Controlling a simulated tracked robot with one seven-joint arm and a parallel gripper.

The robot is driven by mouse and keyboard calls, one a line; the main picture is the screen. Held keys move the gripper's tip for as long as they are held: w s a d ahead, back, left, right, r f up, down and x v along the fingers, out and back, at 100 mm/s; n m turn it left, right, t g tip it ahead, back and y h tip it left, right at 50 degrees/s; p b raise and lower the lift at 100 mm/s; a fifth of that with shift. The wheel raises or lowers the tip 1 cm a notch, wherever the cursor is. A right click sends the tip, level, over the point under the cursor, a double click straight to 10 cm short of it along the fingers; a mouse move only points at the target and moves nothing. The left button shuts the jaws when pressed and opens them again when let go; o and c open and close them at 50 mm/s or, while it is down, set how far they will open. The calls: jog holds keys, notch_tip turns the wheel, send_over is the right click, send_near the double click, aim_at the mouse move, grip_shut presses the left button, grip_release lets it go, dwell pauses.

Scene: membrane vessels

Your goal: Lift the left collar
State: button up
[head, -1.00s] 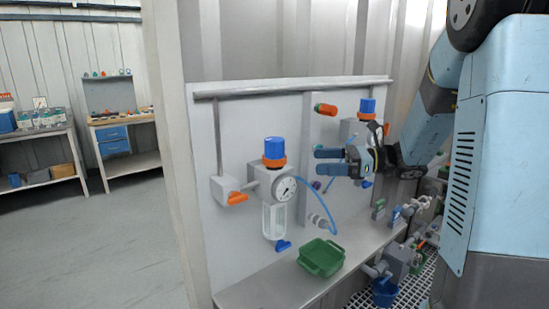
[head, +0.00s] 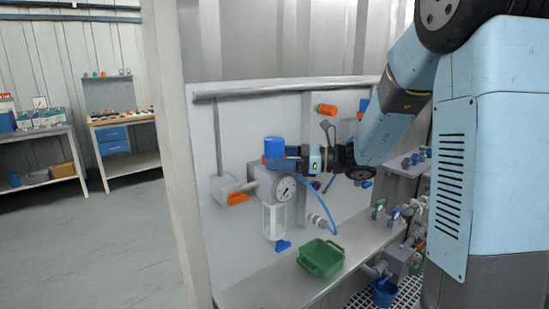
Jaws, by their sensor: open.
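The left regulator has a blue knob (head: 274,146) on top, a grey body with a round gauge (head: 285,189) and a clear bowl (head: 272,221) below. Its left collar, at the base of the knob, is hidden behind my gripper in the head view. My gripper (head: 276,158) reaches in from the right, level, with its dark blue fingers at the lower part of the knob. The fingers are open. I cannot tell whether they touch the collar or knob.
A second regulator with a blue knob (head: 364,105) stands to the right, partly behind my arm. An orange fitting (head: 326,109) is on the panel. A blue hose (head: 321,201) curves below my gripper. A green tray (head: 320,258) sits on the shelf.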

jog(key=shift+w+a, duration=0.1)
jog(key=shift+a, duration=0.6)
jog(key=c, duration=1.4)
jog(key=shift+w+r, duration=0.1)
jog(key=shift+r, duration=0.75)
jog(key=o, duration=1.4)
jog(key=shift+f, duration=0.1)
jog(key=s+d, duration=0.2)
jog(key=d, duration=1.1)
jog(key=shift+s+d, duration=0.3)
